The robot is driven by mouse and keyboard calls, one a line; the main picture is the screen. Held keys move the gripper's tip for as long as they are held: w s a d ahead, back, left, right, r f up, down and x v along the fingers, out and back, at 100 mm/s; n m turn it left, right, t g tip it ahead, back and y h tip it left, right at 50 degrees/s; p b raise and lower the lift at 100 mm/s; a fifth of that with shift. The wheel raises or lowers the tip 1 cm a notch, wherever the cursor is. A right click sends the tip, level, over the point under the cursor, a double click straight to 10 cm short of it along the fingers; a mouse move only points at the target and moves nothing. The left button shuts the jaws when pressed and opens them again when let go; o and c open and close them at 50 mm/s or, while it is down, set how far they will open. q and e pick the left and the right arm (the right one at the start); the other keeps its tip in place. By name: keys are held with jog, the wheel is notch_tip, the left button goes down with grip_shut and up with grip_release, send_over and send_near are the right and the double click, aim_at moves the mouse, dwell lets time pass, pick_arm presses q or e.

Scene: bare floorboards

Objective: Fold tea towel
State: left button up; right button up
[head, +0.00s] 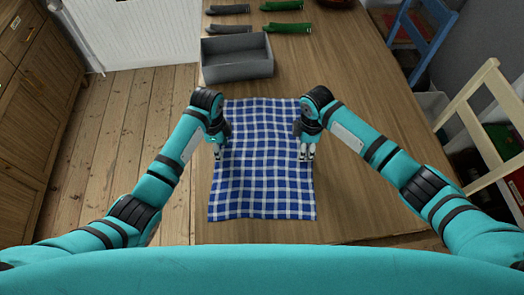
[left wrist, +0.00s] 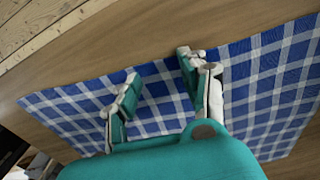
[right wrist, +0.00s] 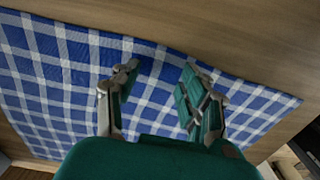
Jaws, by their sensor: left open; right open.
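The tea towel (head: 262,175) is blue with a white check and lies spread out on the wooden table, slightly rippled. My left gripper (head: 219,155) is open over its left edge. In the left wrist view its fingers (left wrist: 158,90) are apart above the towel (left wrist: 268,85), with nothing between them but cloth below. My right gripper (head: 306,156) is open over the right edge. In the right wrist view its fingers (right wrist: 160,85) are apart over the towel (right wrist: 60,75). I cannot tell whether the fingertips touch the cloth.
A grey bin (head: 236,72) stands on the table (head: 365,105) beyond the towel. Several grey and green folded items lie behind it. A blue chair (head: 420,40) and a pale wooden chair (head: 490,125) stand at the right. The table right of the towel is bare.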

pick_arm(q)
jog(key=shift+c, duration=1.1)
pick_arm(e)
jog(key=shift+c, duration=1.1)
pick_arm(q)
jog(key=shift+s+f, duration=0.1)
jog(key=c, duration=0.7)
pick_arm(e)
jog(key=shift+s+f, duration=0.1)
jog(key=c, duration=0.7)
pick_arm(q)
jog(key=shift+f, duration=0.1)
pick_arm(e)
jog(key=shift+f, duration=0.1)
